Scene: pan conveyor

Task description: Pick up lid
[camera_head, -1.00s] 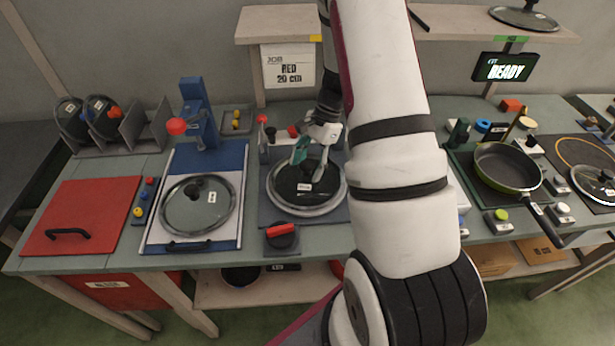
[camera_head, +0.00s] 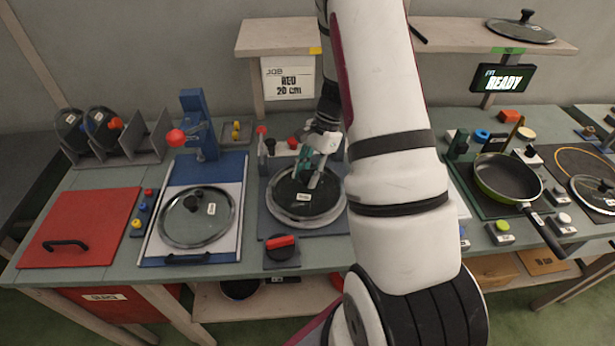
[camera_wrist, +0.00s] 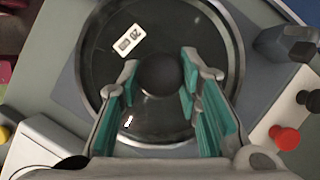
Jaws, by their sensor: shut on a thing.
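A dark round lid (camera_head: 300,209) with a label marked 20 lies in the middle station of the bench, over a pale metal ring. In the wrist view the lid (camera_wrist: 120,60) fills the middle, with its black round knob (camera_wrist: 158,74) between the fingertips. My gripper (camera_wrist: 160,72) has a teal-padded finger on each side of the knob and is shut on it. In the head view my gripper (camera_head: 311,180) comes down on the lid's centre from above. I cannot tell whether the lid is raised off the ring.
Another glass lid (camera_head: 180,225) lies on the blue-framed station at left, beside a red board (camera_head: 110,215). A red-handled black knob (camera_head: 281,250) is at the front of the middle station. A green-rimmed pan (camera_head: 507,178) sits at right. A red button (camera_wrist: 285,137) is close to my gripper.

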